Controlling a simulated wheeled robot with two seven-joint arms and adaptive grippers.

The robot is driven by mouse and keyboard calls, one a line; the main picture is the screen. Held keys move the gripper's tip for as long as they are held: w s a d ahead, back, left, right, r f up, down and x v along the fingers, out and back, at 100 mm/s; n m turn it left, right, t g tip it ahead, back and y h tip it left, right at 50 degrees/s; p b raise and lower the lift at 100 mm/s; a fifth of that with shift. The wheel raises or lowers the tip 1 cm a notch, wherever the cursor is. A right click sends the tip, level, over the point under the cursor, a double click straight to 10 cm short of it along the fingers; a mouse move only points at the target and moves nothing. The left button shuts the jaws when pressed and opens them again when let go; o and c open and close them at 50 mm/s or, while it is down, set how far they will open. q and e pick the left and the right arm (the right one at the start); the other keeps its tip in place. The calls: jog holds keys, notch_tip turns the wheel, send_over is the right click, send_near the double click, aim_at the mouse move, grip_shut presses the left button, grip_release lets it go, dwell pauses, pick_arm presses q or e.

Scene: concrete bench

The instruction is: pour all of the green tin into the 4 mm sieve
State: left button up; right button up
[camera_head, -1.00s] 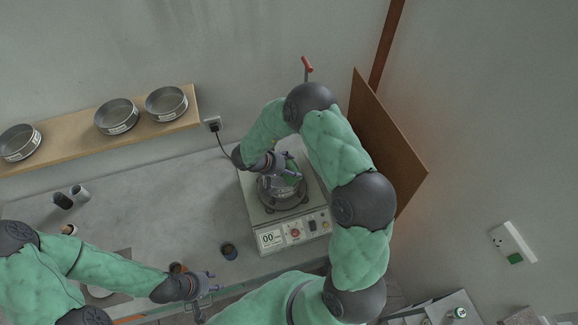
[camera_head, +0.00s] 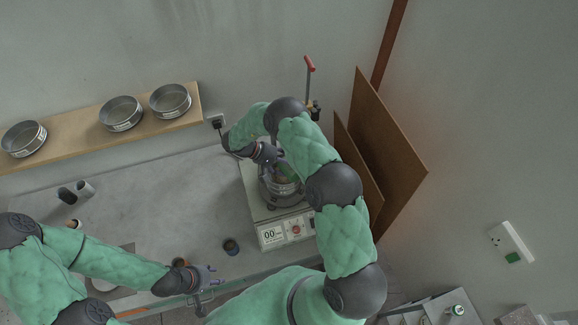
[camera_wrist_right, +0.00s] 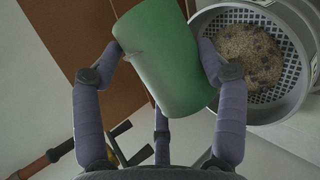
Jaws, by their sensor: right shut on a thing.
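My right gripper (camera_wrist_right: 160,85) is shut on the green tin (camera_wrist_right: 168,58), its fingers around the tin's sides. The tin is tilted, and its mouth and inside are hidden. Beside it in the wrist view is a grey sieve (camera_wrist_right: 296,112) with a perforated floor and a heap of brown grains (camera_wrist_right: 248,55) with dark pieces. In the head view the tin (camera_head: 286,167) is over the sieve stack (camera_head: 277,198) on the shaker, partly hidden by my right gripper (camera_head: 279,160). My left gripper (camera_head: 211,275) is open and empty near the bench's front edge.
The shaker (camera_head: 271,234) shows "00" on its panel. Several other sieves, including one at the left (camera_head: 23,139), stand on a wooden shelf (camera_head: 72,134). Small cups (camera_head: 231,247) stand on the bench. A brown board (camera_head: 388,150) leans right of the shaker. The bench's middle is clear.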

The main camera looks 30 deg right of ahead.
jog(key=shift+w+n+g+b, duration=0.4)
jog(key=shift+w+g+b, duration=0.05)
jog(key=shift+g+b, duration=0.45)
jog(key=shift+w+a+r+n+g+h+b, duration=0.15)
jog(key=shift+w+n+g+h+b, duration=0.25)
jog(key=shift+b, duration=0.45)
jog(key=shift+w+d+r+n+g+h+b, duration=0.15)
jog(key=shift+g+b, duration=0.35)
jog(key=shift+b, duration=0.35)
jog(key=shift+a, duration=0.1)
